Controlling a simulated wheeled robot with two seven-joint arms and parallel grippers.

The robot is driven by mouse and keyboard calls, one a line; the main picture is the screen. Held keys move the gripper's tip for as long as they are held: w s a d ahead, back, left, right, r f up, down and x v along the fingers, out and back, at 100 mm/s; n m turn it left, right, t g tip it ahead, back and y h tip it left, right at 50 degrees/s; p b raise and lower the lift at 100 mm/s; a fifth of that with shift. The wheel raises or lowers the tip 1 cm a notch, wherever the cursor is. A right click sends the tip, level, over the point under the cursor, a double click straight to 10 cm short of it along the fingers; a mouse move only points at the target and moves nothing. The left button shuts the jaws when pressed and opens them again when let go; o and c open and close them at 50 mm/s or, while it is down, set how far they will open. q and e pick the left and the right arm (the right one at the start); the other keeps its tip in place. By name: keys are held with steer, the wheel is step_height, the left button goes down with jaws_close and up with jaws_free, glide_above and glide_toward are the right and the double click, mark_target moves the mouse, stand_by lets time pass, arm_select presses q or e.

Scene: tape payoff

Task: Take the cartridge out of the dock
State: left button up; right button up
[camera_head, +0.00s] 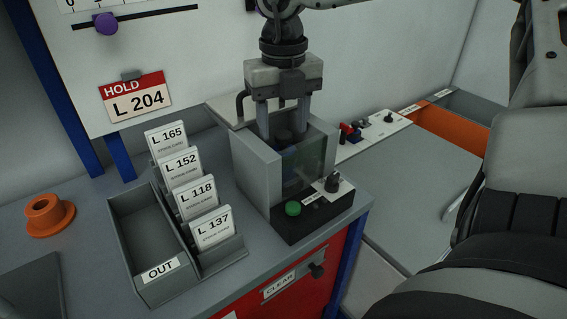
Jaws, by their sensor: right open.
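The dock is a grey, open-topped box (258,180) on the counter, with a dark greenish see-through front and a black base. The cartridge (284,137) appears to be the dark round-topped piece standing inside it; its lower part is dim behind the front panel. My right gripper (283,122) points straight down over the dock. Its two fingers are open and reach to the dock's mouth, one on each side of the dark top. I cannot tell whether they touch it. My left gripper is not in view.
Left of the dock stand a card rack (222,255) with several labelled cards and an empty OUT tray (128,225). An orange ring (49,215) lies far left. A switch panel (385,128) is behind right.

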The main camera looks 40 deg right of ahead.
mark_target(283, 134)
step_height(283, 134, down, 5)
steer(key=shift+f+p, duration=0.1)
steer(key=shift+p, duration=0.35)
steer(key=c, duration=0.8)
